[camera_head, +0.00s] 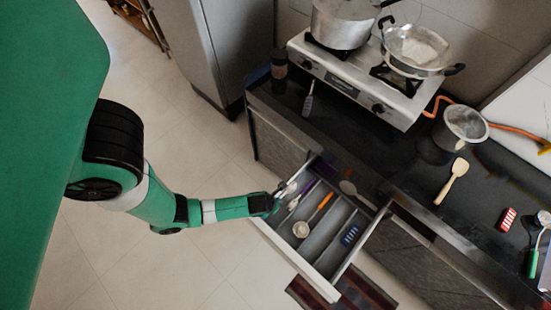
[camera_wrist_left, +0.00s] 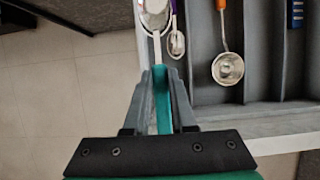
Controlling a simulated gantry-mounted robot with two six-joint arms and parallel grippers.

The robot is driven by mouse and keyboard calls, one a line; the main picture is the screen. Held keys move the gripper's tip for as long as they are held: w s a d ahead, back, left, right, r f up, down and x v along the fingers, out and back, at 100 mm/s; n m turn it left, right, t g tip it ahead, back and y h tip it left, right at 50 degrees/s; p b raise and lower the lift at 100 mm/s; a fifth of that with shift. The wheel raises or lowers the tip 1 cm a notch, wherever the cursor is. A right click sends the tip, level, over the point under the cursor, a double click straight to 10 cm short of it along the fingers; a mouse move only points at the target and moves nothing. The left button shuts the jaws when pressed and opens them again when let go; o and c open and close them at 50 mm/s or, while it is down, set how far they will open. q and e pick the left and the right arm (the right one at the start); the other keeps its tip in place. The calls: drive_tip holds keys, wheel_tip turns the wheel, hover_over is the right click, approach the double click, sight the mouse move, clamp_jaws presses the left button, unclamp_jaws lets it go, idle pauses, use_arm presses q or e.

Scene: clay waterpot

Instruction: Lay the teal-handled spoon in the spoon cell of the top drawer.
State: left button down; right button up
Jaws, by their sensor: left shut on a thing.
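My left gripper (camera_head: 276,202) is at the left edge of the open top drawer (camera_head: 321,283). In the left wrist view the gripper (camera_wrist_left: 161,75) is shut on the handle of the teal-handled spoon (camera_wrist_left: 162,108). The spoon's metal bowl (camera_wrist_left: 154,13) points away from me, over the drawer's leftmost cell. A purple-handled spoon (camera_wrist_left: 177,42) lies in that cell beside it; it also shows in the head view (camera_head: 303,192). I cannot tell whether the held spoon touches the cell floor. My right gripper is not in view.
An orange-handled ladle (camera_head: 301,229) lies in the neighbouring cell. A blue-handled item (camera_head: 350,234) lies in the right cell. The counter above bears a stove (camera_head: 350,85), a small pot (camera_head: 462,127), a wooden spatula (camera_head: 452,180) and a green-handled utensil (camera_head: 533,263).

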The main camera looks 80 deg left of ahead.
use_arm(q)
drive_tip(key=f, duration=0.1)
drive_tip(key=f+b, duration=0.2)
drive_tip(key=shift+s+a+f, duration=0.1)
drive_tip(key=shift+s+a, duration=0.1)
drive_tip(key=shift+s, duration=0.05)
drive_tip(key=shift+f, duration=0.35)
drive_tip(key=shift+r, duration=0.15)
drive_tip(key=shift+w+f+b, duration=0.1)
drive_tip(key=shift+f+b, duration=0.3)
drive_tip(key=shift+f, duration=0.2)
drive_tip(key=c, duration=0.7)
unclamp_jaws()
drive_tip(key=shift+c, duration=0.2)
